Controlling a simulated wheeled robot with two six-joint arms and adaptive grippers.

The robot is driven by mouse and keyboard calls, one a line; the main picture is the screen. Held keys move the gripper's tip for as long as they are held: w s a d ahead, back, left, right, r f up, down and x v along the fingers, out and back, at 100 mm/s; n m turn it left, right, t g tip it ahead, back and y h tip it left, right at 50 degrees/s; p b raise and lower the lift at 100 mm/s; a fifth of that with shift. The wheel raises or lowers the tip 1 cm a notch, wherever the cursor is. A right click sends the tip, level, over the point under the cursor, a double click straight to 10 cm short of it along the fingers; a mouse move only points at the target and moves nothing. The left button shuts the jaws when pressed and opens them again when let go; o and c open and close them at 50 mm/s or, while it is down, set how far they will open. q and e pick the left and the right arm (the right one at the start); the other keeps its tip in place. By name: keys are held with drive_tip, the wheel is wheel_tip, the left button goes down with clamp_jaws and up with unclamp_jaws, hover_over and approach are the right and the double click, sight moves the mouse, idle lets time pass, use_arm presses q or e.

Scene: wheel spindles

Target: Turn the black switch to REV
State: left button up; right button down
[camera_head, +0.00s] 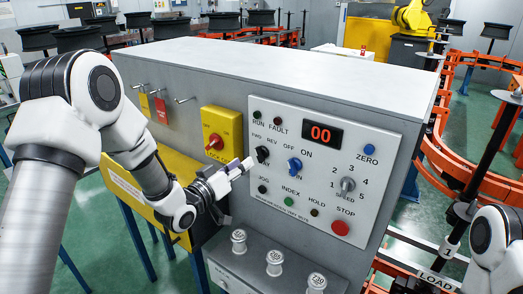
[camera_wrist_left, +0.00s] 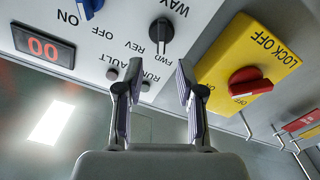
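The black switch (camera_head: 262,154) is a round knob on the light grey control panel, below the FWD and REV labels. It also shows upside down in the left wrist view (camera_wrist_left: 161,35), with the lettering close to it. My left gripper (camera_head: 243,166) is in front of the panel, just left of and below the switch. In the left wrist view its two fingers (camera_wrist_left: 158,75) are apart with nothing between them, and the switch lies beyond the tips. My right arm shows at the lower right; its gripper is not clearly visible.
A blue switch (camera_head: 294,165) sits right of the black one. The panel also holds a red display (camera_head: 321,135), a speed knob (camera_head: 347,185) and a red stop button (camera_head: 340,228). A yellow lock-off box (camera_head: 222,133) is at left.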

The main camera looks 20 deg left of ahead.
sight(257, 155)
use_arm(q)
drive_tip(key=x, duration=0.2)
drive_tip(key=p+x, duration=0.1)
drive_tip(key=x, duration=0.1)
drive_tip(key=p+x, duration=0.1)
drive_tip(key=x, duration=0.2)
drive_tip(key=shift+d+f, duration=0.1)
drive_tip(key=shift+f, duration=0.2)
drive_tip(key=shift+s, duration=0.15)
clamp_jaws()
